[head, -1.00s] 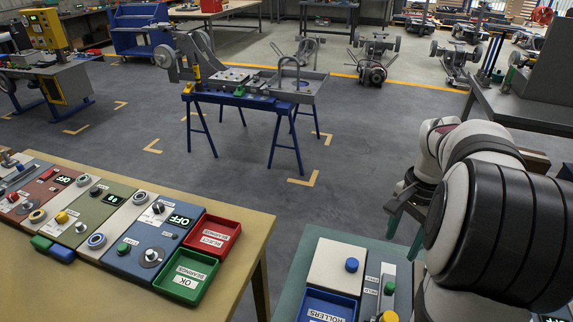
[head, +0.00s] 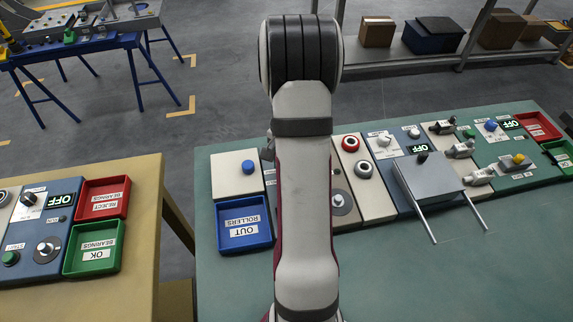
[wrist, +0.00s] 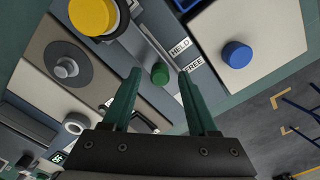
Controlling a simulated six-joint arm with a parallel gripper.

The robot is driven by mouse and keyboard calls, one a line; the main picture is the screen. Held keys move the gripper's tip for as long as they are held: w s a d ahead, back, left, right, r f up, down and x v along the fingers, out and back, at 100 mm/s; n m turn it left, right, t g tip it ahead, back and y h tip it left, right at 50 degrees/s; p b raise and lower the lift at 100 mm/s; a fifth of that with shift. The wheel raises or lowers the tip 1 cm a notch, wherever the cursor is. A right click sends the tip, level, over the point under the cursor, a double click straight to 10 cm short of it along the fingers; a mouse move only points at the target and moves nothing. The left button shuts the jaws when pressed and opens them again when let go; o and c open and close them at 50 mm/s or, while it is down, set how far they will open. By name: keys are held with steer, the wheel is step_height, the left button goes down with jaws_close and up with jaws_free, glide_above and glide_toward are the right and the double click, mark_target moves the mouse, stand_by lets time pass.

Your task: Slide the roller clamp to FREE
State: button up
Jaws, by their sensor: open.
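The roller clamp's green knob (wrist: 160,72) shows in the wrist view on a grey panel with a slot. The labels HELD (wrist: 181,47) and FREE (wrist: 194,68) lie just right of it. I cannot tell exactly which label the knob lines up with. My gripper (wrist: 160,82) is open, its two green fingers apart on either side of the knob in the picture, with nothing between them gripped. Whether the fingertips are down at the knob's height is unclear. In the head view my own arm hides the clamp and the gripper.
A yellow knob (wrist: 93,14) and a grey dial (wrist: 68,66) are left of the clamp. A cream box with a blue knob (wrist: 237,53) is right. In the head view, a blue OUT ROLLERS tray (head: 244,236) lies left of my arm, and a grey box with rods (head: 428,180) stands right.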

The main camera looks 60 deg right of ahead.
steer(key=shift+c, duration=0.3)
jaws_close()
stand_by(1.1)
